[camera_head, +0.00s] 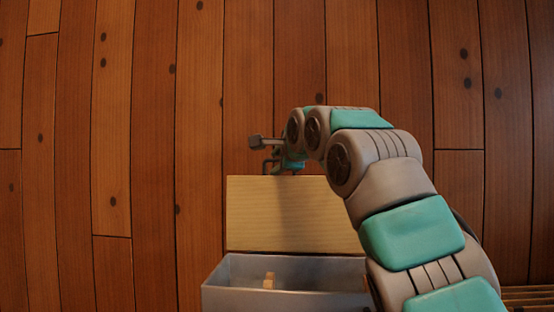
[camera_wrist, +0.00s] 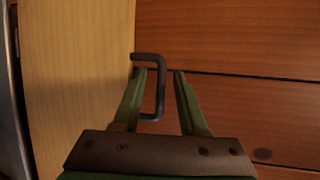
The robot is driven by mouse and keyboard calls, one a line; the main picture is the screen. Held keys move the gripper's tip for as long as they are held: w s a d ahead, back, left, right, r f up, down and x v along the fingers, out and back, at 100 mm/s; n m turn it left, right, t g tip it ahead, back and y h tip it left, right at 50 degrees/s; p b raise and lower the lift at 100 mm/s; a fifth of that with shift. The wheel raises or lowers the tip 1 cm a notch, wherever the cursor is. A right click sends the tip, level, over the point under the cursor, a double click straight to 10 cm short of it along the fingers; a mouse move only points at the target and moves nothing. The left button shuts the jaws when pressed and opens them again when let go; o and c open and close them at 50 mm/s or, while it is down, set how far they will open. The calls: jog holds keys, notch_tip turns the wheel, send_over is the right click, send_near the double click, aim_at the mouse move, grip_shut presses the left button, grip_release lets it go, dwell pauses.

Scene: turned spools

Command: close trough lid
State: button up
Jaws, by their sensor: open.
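The grey trough (camera_head: 232,268) stands at the bottom of the head view with its top open. Its pale wood lid (camera_head: 260,213) is swung back on the far side; it also fills the left of the wrist view (camera_wrist: 75,80). A dark bracket handle (camera_wrist: 161,90) sticks out from the lid's outer edge. My gripper (camera_wrist: 159,72) is open at the handle. The handle's outer bar appears between the two green fingers; I cannot tell whether either finger touches it. In the head view my arm hides the right part of the lid and trough.
A small pale wooden piece (camera_head: 269,281) is inside the trough. The background is brown planks (camera_head: 150,130), clear to the left and beyond the lid. A slatted wooden thing (camera_head: 527,298) shows at the lower right corner.

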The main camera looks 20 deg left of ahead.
grip_shut()
dwell(0.4)
dwell(1.1)
